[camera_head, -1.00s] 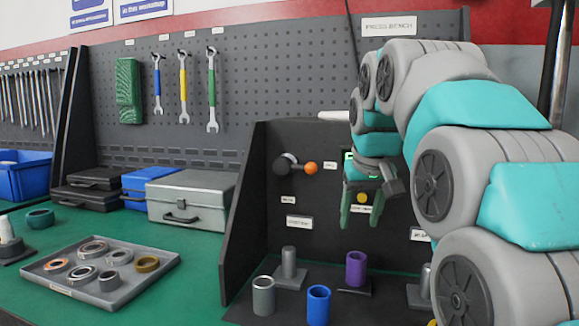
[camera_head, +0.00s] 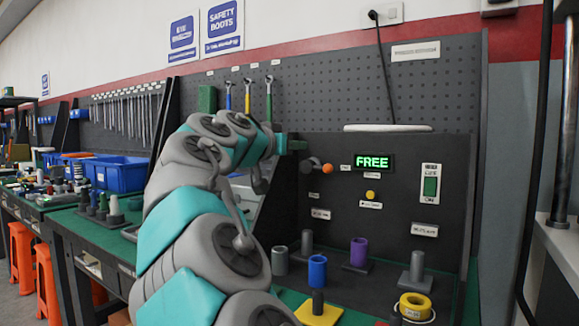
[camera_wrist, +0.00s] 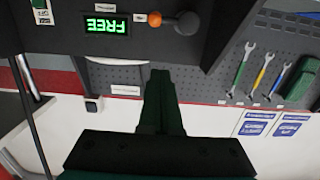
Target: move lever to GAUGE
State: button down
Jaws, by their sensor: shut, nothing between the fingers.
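The lever (camera_head: 314,165) is on the dark upright panel, with a grey pivot and an orange knob that points right toward a small label. In the wrist view, which is upside down, the lever (camera_wrist: 170,20) shows at the top. A display (camera_head: 373,162) right of the lever reads FREE in green; it also shows in the wrist view (camera_wrist: 107,26). My gripper (camera_head: 300,145) is just above and left of the lever in the head view. In the wrist view its dark green fingers (camera_wrist: 160,78) are together and empty, apart from the lever.
A yellow button (camera_head: 370,195) and a green switch (camera_head: 430,186) are on the panel. Below stand a blue cylinder (camera_head: 317,271), a purple cylinder (camera_head: 359,252) and a yellow ring (camera_head: 415,306). A white object (camera_head: 388,128) lies on top of the panel.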

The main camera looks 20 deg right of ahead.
jog(key=shift+w+a, duration=0.1)
jog(key=shift+a, duration=0.2)
jog(key=p, duration=0.2)
send_over(318, 167)
jog(key=v, duration=0.3)
jog(key=shift+d+f, duration=0.25)
jog(key=shift+f, duration=0.9)
jog(key=shift+d+f, duration=0.25)
jog(key=shift+f, duration=0.9)
jog(key=shift+f+b, duration=0.25)
jog(key=shift+b, duration=0.35)
jog(key=shift+m+b, duration=0.4)
jog(key=shift+b, duration=0.15)
